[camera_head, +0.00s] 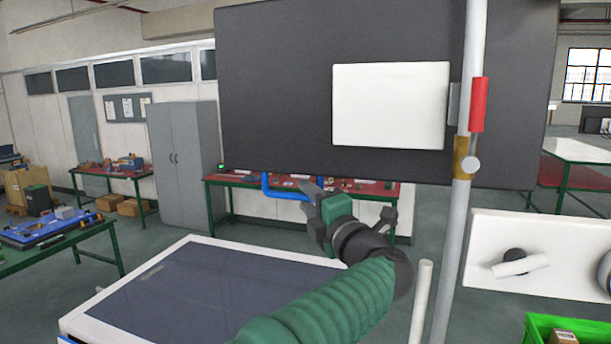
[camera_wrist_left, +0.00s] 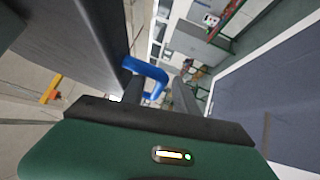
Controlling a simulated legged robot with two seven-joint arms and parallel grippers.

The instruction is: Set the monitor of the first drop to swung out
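The monitor (camera_head: 290,100) is a large dark panel seen from behind, with a white plate (camera_head: 390,105) on its back. It hangs beside a grey upright pole (camera_head: 450,240) with a red part and a brass collar. A blue handle (camera_head: 268,188) sticks out below its lower edge. My left gripper (camera_head: 312,200) is just right of the handle. In the left wrist view, the fingers (camera_wrist_left: 158,92) are apart, with the blue handle (camera_wrist_left: 150,68) at their tips; I cannot tell whether they touch it. The panel (camera_wrist_left: 75,40) fills the upper left there. My right gripper is out of view.
A white-framed unit with a dark top (camera_head: 200,290) stands below my left arm. A white panel with a knob (camera_head: 540,235) and a green crate (camera_head: 540,325) are at right. Workbenches and a grey cabinet (camera_head: 182,160) stand farther back. Open floor lies between.

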